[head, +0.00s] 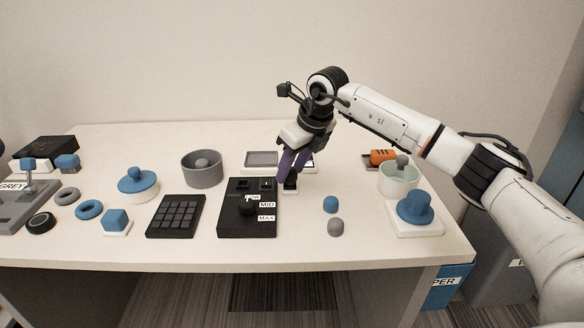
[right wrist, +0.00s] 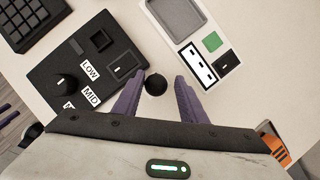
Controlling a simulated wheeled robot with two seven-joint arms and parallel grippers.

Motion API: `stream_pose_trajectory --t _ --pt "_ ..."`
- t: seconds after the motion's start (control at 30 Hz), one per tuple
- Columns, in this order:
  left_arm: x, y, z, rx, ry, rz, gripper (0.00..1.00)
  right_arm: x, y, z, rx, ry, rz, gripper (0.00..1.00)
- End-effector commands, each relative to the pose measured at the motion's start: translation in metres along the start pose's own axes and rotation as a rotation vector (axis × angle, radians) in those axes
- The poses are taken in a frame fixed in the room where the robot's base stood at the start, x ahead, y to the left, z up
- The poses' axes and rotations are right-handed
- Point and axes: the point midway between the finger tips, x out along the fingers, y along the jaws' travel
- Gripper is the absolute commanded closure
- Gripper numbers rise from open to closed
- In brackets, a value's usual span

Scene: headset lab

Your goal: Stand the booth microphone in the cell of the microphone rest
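My right gripper (head: 291,168), with purple fingers, points down over the table beside the black control box. In the right wrist view its fingertips (right wrist: 157,82) stand apart on either side of a small black round head (right wrist: 155,84), with gaps visible. This seems to be the booth microphone; in the head view its dark body (head: 291,183) shows just below the fingers, over a small white base (head: 290,191). I cannot tell for certain which item is the microphone rest. Two slim purple pieces (right wrist: 8,114) at the wrist view's left edge may be my left gripper, which the head view does not show.
The black control box (head: 233,222) with LOW, MID and MAX labels is close on the left. A pale tray (head: 246,170) lies behind the gripper. A pale green bowl (head: 399,182) stands right.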

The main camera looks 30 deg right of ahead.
Motion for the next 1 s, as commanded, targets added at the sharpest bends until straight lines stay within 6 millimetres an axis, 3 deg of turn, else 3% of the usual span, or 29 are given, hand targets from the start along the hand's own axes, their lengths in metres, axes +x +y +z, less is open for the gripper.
stream_pose_trajectory --t 0.03,0.37,0.47,0.8,1.0 --pt "0.0 0.0 0.0 0.0 0.0 0.0 0.69 0.006 0.012 -0.003 -0.015 0.014 0.02 0.52" --pt "0.001 -0.001 0.0 0.005 0.003 -0.003 0.69 0.008 0.013 -0.005 -0.018 0.018 0.021 0.52" --pt "0.004 -0.001 0.004 0.005 -0.002 -0.007 0.69 -0.006 0.011 -0.004 -0.018 0.014 0.018 0.52" --pt "0.002 0.0 0.003 0.005 -0.007 -0.007 0.69 -0.079 0.002 -0.002 -0.006 0.001 0.004 0.52" --pt "0.002 0.0 0.001 0.005 -0.005 -0.007 0.69 -0.1 0.001 -0.001 -0.004 0.0 0.001 0.52"
